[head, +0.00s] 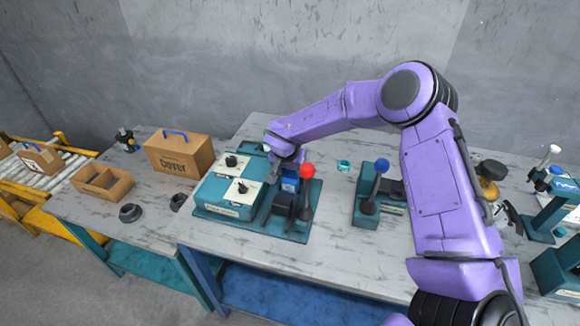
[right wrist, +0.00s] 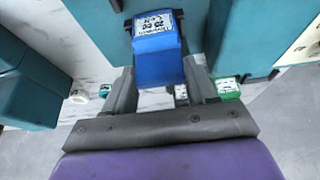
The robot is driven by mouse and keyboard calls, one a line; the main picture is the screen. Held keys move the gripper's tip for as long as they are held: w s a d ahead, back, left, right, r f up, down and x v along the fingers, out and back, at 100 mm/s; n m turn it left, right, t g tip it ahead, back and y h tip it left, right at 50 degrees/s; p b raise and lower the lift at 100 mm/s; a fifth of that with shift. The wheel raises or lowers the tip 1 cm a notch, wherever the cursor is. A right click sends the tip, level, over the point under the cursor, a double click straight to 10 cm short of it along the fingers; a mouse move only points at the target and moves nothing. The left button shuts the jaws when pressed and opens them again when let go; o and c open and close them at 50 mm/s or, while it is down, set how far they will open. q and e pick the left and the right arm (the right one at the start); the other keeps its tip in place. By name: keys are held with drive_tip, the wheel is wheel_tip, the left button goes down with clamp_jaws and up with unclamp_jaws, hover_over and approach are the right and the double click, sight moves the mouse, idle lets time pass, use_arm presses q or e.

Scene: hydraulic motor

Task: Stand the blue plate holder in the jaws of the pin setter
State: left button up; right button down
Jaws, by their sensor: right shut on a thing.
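The blue plate holder (right wrist: 157,58) has a white printed label on its end and sits between the two fingers of my right gripper (right wrist: 165,85) in the right wrist view. In the head view, my right gripper (head: 287,163) is at the teal station with a red-knobbed lever (head: 307,185). The blue plate holder (head: 290,184) shows just below the gripper, above or at the dark jaws of that station, which I take for the pin setter. I cannot tell whether the holder touches the jaws. My left gripper is out of view.
A teal panel with two white plates (head: 228,184) adjoins the station on the left. A second teal station with a blue-knobbed lever (head: 370,198) stands to the right. The front table edge is clear.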

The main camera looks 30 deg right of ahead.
sight(288, 182)
drive_tip(key=shift+f, duration=0.1)
drive_tip(key=shift+c, duration=1.3)
unclamp_jaws()
drive_tip(key=shift+a+b, duration=0.1)
drive_tip(key=shift+b, duration=1)
drive_tip(key=b+v, duration=0.1)
drive_tip(key=v, duration=0.3)
drive_tip(key=shift+r, duration=0.25)
drive_tip(key=v, duration=0.5)
drive_tip(key=shift+s+r, duration=0.2)
drive_tip(key=shift+r, duration=0.15)
